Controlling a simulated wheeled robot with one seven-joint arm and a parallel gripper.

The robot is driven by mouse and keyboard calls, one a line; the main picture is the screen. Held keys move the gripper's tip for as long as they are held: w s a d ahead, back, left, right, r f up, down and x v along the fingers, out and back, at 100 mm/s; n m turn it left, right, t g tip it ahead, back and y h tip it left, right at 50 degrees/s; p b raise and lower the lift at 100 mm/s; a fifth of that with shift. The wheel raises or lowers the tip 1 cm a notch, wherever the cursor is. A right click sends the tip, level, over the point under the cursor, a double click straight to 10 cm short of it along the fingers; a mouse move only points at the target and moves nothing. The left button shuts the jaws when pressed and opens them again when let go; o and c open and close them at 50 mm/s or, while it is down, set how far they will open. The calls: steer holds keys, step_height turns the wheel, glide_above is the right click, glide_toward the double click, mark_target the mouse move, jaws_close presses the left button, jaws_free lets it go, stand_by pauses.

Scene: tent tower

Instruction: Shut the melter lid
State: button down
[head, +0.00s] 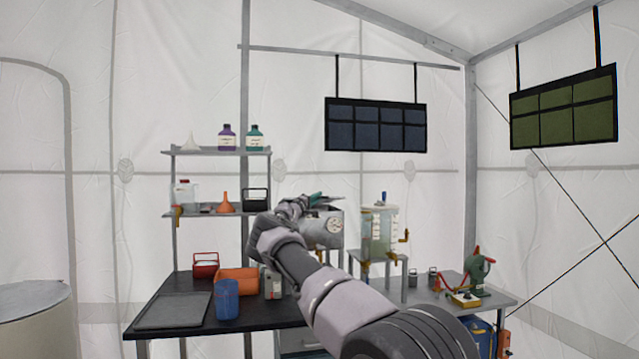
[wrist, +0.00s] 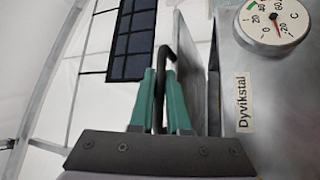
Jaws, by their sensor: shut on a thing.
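My gripper (wrist: 160,80) has green fingers, shut on the dark lid handle (wrist: 165,52). In the head view my gripper (head: 315,198) is at the melter's top, partly hidden by my arm.
A shelf rack (head: 222,152) with bottles and a funnel stands left of the melter. A clear tank (head: 379,232) with taps stands close on its right. An orange bin (head: 236,280), blue cup (head: 226,299) and dark tray (head: 173,311) occupy the bench at left.

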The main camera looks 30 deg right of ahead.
step_height(320, 180, down, 6)
steer(key=m+h, duration=0.2)
steer(key=shift+s+f+m+g, duration=0.25)
steer(key=shift+s+m+g, duration=0.05)
steer(key=shift+f, duration=0.1)
steer(key=c, duration=0.9)
jaws_free()
steer(key=shift+a, duration=0.1)
steer(key=v, duration=1)
steer(key=shift+s+a, duration=0.2)
steer(key=shift+a, duration=0.1)
